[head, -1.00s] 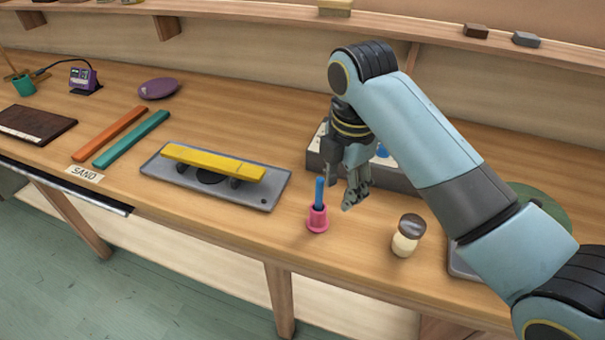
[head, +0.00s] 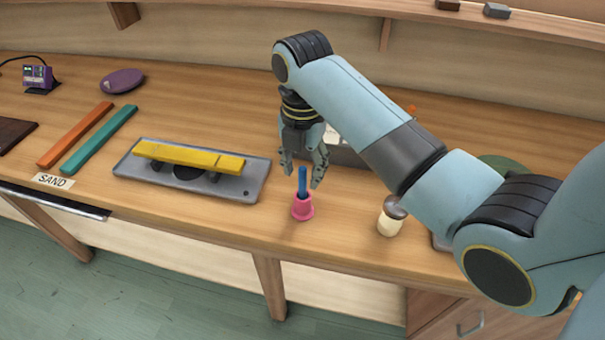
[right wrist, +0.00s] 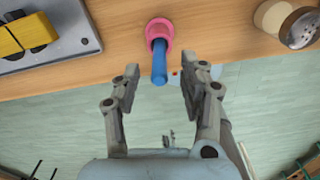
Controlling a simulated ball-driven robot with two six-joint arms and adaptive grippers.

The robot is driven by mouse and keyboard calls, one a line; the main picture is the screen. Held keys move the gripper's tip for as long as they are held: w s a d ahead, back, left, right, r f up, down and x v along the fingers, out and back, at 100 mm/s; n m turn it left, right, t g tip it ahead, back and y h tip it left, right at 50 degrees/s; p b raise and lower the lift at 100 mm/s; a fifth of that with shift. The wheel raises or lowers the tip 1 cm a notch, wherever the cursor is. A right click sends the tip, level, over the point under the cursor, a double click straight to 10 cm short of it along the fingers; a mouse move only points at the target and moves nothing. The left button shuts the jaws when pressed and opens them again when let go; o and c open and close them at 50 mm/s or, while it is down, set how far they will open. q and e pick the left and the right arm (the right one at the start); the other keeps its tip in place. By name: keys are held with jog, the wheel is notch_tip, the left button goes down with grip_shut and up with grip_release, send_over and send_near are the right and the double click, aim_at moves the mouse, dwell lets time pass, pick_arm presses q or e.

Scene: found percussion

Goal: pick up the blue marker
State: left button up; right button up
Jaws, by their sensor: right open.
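The blue marker (head: 302,181) stands upright in a small pink cup (head: 302,207) near the front edge of the workbench. In the right wrist view the marker (right wrist: 159,62) points from the pink cup (right wrist: 159,32) toward the space between my fingers. My right gripper (head: 302,178) is open, its fingers pointing down on either side of the marker's upper part in the head view. In the right wrist view my right gripper (right wrist: 157,82) has a finger on each side of the marker, with gaps on both sides. My left gripper is not in view.
A grey tray (head: 250,185) with a yellow bar (head: 190,157) lies to the left. A grey box (head: 345,155) sits behind my right gripper. Bare bench lies between tray and cup.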

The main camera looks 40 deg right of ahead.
jog(key=shift+f, duration=0.75)
grip_shut()
